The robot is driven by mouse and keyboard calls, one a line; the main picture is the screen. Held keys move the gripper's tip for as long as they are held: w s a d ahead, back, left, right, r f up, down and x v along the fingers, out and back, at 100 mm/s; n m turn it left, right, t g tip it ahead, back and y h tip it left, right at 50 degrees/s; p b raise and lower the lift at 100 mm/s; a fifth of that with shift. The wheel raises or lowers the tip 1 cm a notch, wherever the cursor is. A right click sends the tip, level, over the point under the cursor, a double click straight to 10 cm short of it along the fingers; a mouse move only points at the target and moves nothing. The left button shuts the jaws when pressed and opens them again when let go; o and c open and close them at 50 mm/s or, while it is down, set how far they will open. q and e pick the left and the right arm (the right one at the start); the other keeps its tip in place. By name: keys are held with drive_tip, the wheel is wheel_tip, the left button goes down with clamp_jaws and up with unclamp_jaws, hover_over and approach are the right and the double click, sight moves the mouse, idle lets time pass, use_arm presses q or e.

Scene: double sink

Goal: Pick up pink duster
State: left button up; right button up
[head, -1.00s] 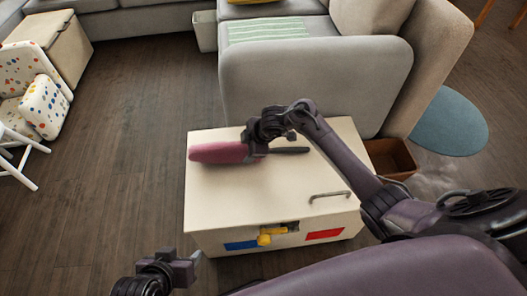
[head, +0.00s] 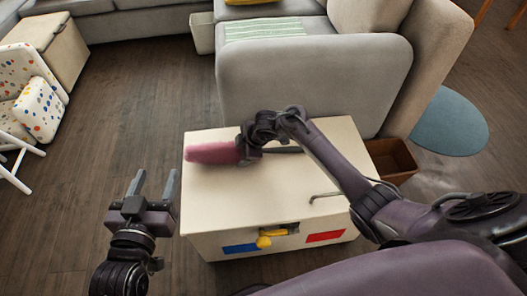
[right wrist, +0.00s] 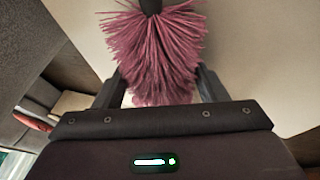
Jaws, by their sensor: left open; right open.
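The pink duster (head: 212,153) lies on top of the cream chest (head: 237,207), its pink bristled head to the left and its dark handle (head: 284,150) to the right. My right gripper (head: 243,151) is over the duster where the head meets the handle and hides part of it. In the right wrist view the duster's bristles (right wrist: 155,50) lie between the two open fingers (right wrist: 160,88). I cannot tell whether the fingers touch them. My left gripper (head: 155,183) is open and empty, its fingers pointing up the picture, left of the chest.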

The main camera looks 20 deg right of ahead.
drive_tip(key=c, duration=0.8)
drive_tip(key=shift+r, duration=0.1)
drive_tip(key=shift+c, duration=0.2)
